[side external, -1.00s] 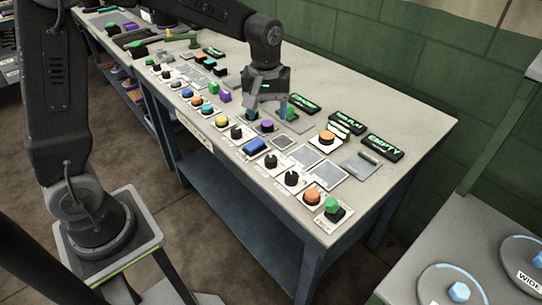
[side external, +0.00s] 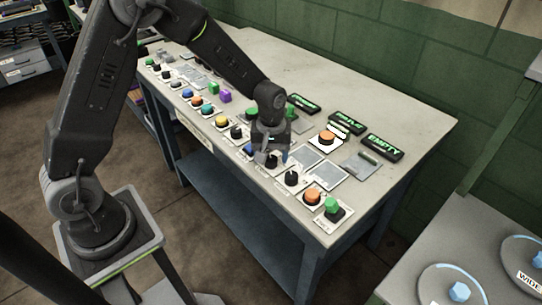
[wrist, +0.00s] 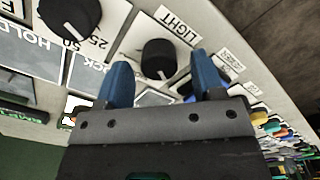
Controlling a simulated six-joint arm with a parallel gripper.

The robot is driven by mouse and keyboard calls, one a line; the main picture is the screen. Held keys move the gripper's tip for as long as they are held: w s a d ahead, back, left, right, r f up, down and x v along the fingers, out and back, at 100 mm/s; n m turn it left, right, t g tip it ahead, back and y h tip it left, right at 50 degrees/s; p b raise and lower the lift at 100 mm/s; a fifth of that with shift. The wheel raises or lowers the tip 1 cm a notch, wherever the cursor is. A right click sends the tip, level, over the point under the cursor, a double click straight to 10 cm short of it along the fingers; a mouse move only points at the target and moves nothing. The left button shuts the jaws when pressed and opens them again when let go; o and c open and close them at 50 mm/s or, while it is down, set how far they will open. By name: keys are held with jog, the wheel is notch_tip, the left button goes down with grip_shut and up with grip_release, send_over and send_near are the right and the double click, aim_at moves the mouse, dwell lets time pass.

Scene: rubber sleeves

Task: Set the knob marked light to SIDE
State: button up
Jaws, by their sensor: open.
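The light knob (wrist: 158,58) is a round black knob on a white plate, with the word LIGHT printed beside it in the wrist view. A short white pointer line shows on its edge nearest my gripper. I cannot read any SIDE mark. My gripper (wrist: 159,64) is open, with one blue-tipped finger on each side of the knob in that view. I cannot tell whether the fingers touch it. In the side external view my gripper (side external: 272,158) is low over the front row of controls and hides most of what is under it.
Another black knob (wrist: 68,15), with numbers round it, is close by; in the side external view a black knob (side external: 291,178) stands just right of my gripper. Orange (side external: 312,197) and green (side external: 332,206) buttons lie further right. Lit green signs (side external: 383,147) stand behind.

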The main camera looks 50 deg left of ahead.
jog(key=shift+f, duration=0.4)
jog(key=shift+c, duration=0.2)
jog(key=c, duration=0.9)
